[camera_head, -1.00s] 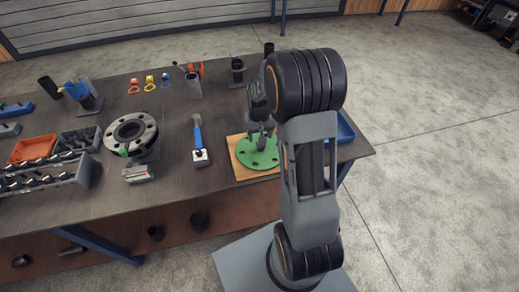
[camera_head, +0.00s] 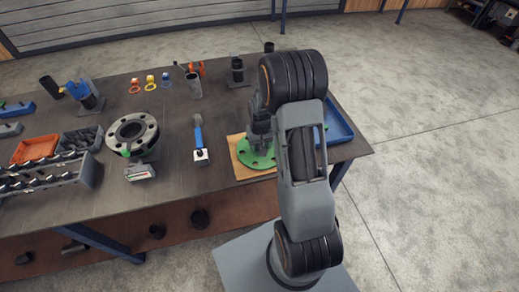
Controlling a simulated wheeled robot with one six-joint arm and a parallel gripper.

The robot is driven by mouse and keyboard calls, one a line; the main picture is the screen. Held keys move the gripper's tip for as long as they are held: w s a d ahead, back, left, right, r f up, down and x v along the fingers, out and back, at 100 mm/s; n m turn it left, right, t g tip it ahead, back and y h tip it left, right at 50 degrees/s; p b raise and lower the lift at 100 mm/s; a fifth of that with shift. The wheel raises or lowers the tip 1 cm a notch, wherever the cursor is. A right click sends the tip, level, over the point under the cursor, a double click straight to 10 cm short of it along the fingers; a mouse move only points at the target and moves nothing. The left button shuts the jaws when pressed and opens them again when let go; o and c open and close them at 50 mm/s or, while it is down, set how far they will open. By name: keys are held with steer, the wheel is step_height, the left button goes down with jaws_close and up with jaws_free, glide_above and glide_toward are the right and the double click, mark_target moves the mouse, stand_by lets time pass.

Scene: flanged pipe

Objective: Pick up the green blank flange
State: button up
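The green blank flange (camera_head: 257,162) is a flat round disc with holes near its rim. It lies on a light wooden board (camera_head: 241,171) near the right end of the dark table. My gripper (camera_head: 260,146) is right above the flange, pointing down, with its tip at or very close to the flange's middle. My arm covers the flange's right side. The fingers are small and partly hidden, so I cannot tell whether they are open, shut or touching the flange.
A blue tray (camera_head: 338,128) sits right of my arm. A blue-handled tool (camera_head: 199,137) lies left of the board. A grey flanged pipe part (camera_head: 132,133) stands further left, near bins of bolts (camera_head: 45,178). Black cylinders (camera_head: 237,72) stand behind.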

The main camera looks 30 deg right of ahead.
steer(key=c, duration=1)
jaws_close()
steer(key=shift+r, duration=0.15)
